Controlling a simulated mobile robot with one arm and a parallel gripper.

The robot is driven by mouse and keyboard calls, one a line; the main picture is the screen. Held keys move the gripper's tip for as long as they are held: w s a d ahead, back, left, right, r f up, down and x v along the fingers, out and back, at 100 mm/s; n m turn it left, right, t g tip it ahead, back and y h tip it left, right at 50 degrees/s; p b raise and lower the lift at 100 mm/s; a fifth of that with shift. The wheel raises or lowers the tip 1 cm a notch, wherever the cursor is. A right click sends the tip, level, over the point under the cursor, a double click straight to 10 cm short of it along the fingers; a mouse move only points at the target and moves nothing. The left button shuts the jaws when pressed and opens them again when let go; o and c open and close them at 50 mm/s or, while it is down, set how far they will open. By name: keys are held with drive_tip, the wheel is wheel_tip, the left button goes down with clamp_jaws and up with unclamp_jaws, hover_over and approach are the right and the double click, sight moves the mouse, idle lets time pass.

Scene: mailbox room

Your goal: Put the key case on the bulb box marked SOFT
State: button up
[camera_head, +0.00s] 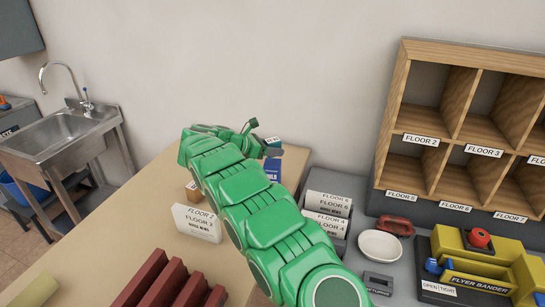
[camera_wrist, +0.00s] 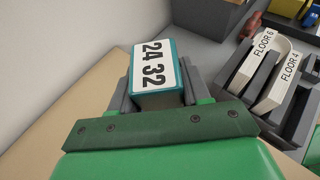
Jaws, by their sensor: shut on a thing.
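My gripper (camera_wrist: 157,92) is shut on a teal case with a white label reading "24 32" (camera_wrist: 155,66), which I take to be the key case. The case sits between the grey fingers in the wrist view. In the head view my green arm reaches over the table, and my gripper (camera_head: 258,142) is at its far end, mostly hidden by the arm. A blue box (camera_head: 272,169) stands just beyond the arm near the table's back edge. A small brown box (camera_head: 194,192) stands left of the arm. I cannot read SOFT on either box.
A white floor card (camera_head: 197,223) stands on the wooden table (camera_head: 120,218), with dark red dividers (camera_head: 165,285) in front. To the right are a grey tray of floor cards (camera_head: 328,212), a white dish (camera_head: 380,246), a yellow flyer bander (camera_head: 475,262) and wooden pigeonholes (camera_head: 470,125).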

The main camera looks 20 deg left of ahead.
sight(272, 162)
drive_tip(key=shift+w+a+f, duration=0.1)
drive_tip(key=shift+w+f, duration=0.15)
drive_tip(key=shift+f, duration=1.55)
drive_tip(key=shift+f, duration=0.2)
drive_tip(key=o, duration=1.1)
drive_tip(key=shift+r, duration=0.1)
drive_tip(key=shift+a+r, duration=0.1)
drive_tip(key=shift+r, duration=0.05)
drive_tip(key=v, duration=1.1)
drive_tip(key=shift+s+a, duration=0.25)
drive_tip(key=shift+s, duration=0.05)
drive_tip(key=shift+o, duration=0.2)
drive_tip(key=shift+r, duration=0.15)
